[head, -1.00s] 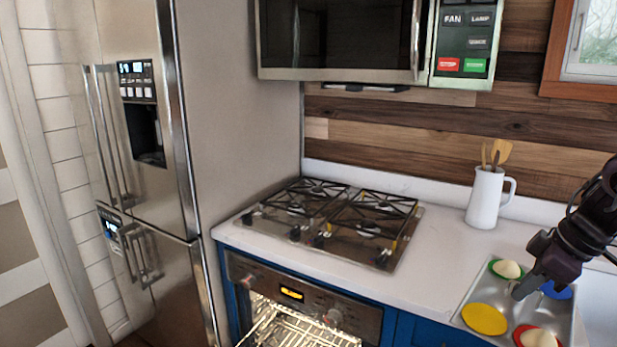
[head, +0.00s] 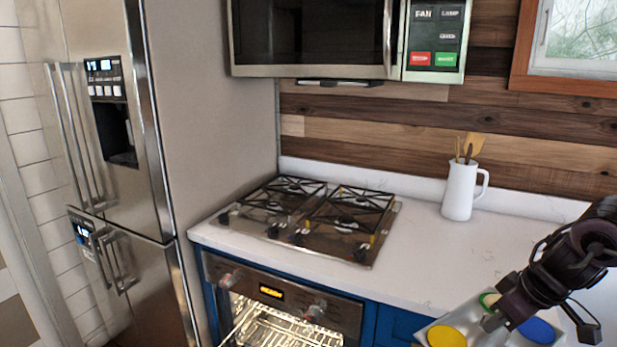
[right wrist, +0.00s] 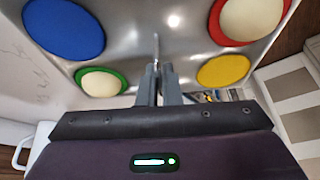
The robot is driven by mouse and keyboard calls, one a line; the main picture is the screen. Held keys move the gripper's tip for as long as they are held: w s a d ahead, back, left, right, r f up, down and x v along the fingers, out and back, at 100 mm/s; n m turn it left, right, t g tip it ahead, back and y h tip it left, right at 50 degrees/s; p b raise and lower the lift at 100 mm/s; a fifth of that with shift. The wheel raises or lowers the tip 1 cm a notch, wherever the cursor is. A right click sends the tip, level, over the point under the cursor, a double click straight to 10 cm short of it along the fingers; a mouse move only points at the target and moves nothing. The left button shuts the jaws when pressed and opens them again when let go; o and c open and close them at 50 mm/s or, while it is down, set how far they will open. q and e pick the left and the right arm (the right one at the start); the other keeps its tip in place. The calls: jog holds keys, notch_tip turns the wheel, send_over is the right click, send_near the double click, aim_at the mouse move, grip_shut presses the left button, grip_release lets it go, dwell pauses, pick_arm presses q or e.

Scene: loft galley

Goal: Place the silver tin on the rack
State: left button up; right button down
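The silver tin (head: 470,323) is at the bottom right of the head view, cut off by the lower edge. It has yellow, green and blue round spots there. The right wrist view shows the tin (right wrist: 190,48) with blue, green, red and yellow rounds; the red and green ones hold pale domes. My right gripper (head: 492,322) is over the tin's middle. Its fingers (right wrist: 158,78) are close together on a thin upright silver piece of the tin. The rack (head: 290,336) shows inside the lit oven at the bottom, partly cut off. My left gripper is out of view.
The gas cooktop (head: 315,218) sits in the white counter (head: 412,260) above the oven. A white jug (head: 459,192) with wooden utensils stands at the back right. A steel refrigerator (head: 200,120) stands left of the oven. The counter between cooktop and jug is clear.

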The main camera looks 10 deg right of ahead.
jog(key=shift+a+f, duration=0.3)
jog(key=shift+f, duration=0.2)
jog(key=w+a+f+m+b, duration=0.1)
jog(key=a+f, duration=0.1)
jog(key=a, duration=0.6)
jog(key=w+a+f+m+b, duration=0.1)
jog(key=a+f, duration=0.2)
jog(key=a, duration=0.6)
jog(key=w+a+f+m+h+b, duration=0.1)
jog(key=w+a+f, duration=0.1)
jog(key=a, duration=0.6)
jog(key=shift+a+f, duration=0.15)
jog(key=shift+f, duration=0.25)
jog(key=shift+w+a, duration=0.1)
